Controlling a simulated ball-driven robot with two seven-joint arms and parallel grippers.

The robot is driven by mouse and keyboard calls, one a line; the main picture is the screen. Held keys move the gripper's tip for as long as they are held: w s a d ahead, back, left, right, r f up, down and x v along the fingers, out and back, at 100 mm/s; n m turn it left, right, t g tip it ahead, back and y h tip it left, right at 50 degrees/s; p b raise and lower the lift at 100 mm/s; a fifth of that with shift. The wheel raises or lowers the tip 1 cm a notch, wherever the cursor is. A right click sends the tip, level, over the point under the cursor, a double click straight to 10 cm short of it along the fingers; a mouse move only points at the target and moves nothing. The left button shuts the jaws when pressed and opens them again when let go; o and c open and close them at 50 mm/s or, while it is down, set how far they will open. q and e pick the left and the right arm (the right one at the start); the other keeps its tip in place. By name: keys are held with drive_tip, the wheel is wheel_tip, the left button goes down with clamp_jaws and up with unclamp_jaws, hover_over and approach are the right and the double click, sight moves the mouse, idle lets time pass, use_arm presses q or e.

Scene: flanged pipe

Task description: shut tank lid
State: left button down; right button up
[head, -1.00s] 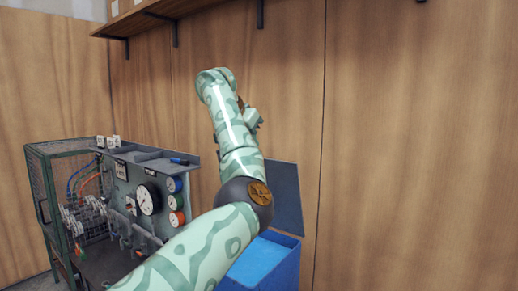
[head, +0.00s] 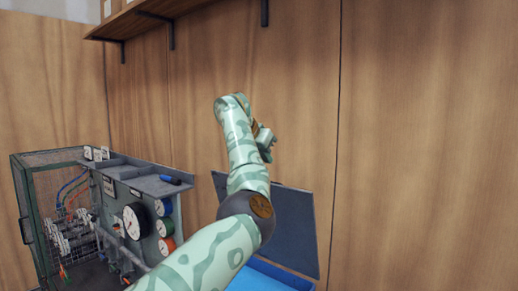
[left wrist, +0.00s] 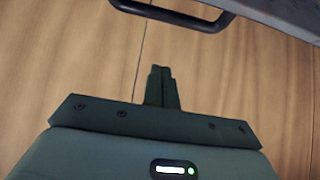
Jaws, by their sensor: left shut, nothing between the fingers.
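The tank's grey lid (head: 297,228) stands raised, tilted up behind the blue tank (head: 265,276) in the head view. My forearm hides part of the lid, and the tank is mostly cut off by the lower edge. My left gripper (head: 270,147) is above the lid's upper edge, in front of the wooden wall. In the left wrist view its fingers (left wrist: 162,84) are together with nothing between them. A grey panel that looks like the lid (left wrist: 285,14) and a dark bar handle (left wrist: 190,20) show beyond the fingertips, apart from them. My right gripper is not in view.
A caged pipe rig with a gauge panel (head: 115,205) stands left of the tank. A wooden shelf (head: 150,18) on dark brackets runs along the wall above. The wall (head: 420,150) to the right is bare.

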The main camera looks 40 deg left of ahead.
use_arm(q)
drive_tip(key=shift+s+a+f+p, duration=0.1)
drive_tip(key=shift+s+f+p, duration=0.1)
drive_tip(key=shift+f, duration=1)
drive_tip(key=shift+s+a+f+p, duration=0.1)
drive_tip(key=shift+f+p, duration=0.05)
drive_tip(key=shift+f, duration=1.05)
drive_tip(key=shift+d, duration=0.1)
